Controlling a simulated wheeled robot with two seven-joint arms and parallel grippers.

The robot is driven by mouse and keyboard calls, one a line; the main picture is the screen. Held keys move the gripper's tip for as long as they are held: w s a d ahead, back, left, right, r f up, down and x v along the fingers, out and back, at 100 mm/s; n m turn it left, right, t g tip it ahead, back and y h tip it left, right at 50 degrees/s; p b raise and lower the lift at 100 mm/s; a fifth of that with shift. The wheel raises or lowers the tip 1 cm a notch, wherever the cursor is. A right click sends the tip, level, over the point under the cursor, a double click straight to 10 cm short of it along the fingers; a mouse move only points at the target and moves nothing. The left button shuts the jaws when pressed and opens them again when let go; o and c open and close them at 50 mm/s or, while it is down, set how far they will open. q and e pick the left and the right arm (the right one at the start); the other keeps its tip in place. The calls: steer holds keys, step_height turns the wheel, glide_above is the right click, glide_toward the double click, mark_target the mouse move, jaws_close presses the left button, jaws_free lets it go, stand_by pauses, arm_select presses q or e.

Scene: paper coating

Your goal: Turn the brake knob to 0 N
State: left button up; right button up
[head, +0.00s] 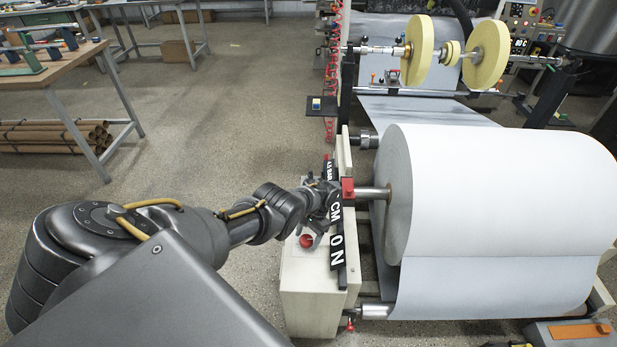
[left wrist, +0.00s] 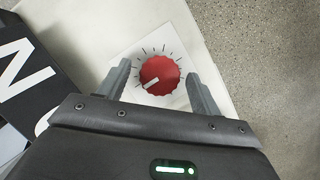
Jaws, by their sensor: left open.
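The brake knob (left wrist: 160,75) is a red, ridged dial with a white pointer mark, set on a white plate with black tick marks. In the left wrist view its pointer aims to the lower left. The knob also shows in the head view (head: 306,241), on top of the cream cabinet. My left gripper (left wrist: 161,82) is open, with one finger on each side of the knob and gaps between. In the head view the left gripper (head: 312,232) is over the cabinet. A black display strip (head: 338,238) beside it reads "0 N" at its near end. My right gripper is not in view.
The large white paper roll (head: 500,190) stands just right of the cabinet (head: 310,285). A red block (head: 347,188) sits by the roll's shaft. A workbench (head: 60,62) is at the far left. The floor between is clear.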

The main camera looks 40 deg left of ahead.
arm_select(q)
steer(key=p+v, duration=0.4)
steer(key=v, duration=0.6)
steer(key=shift+w+r, duration=0.25)
steer(key=shift+r, duration=0.1)
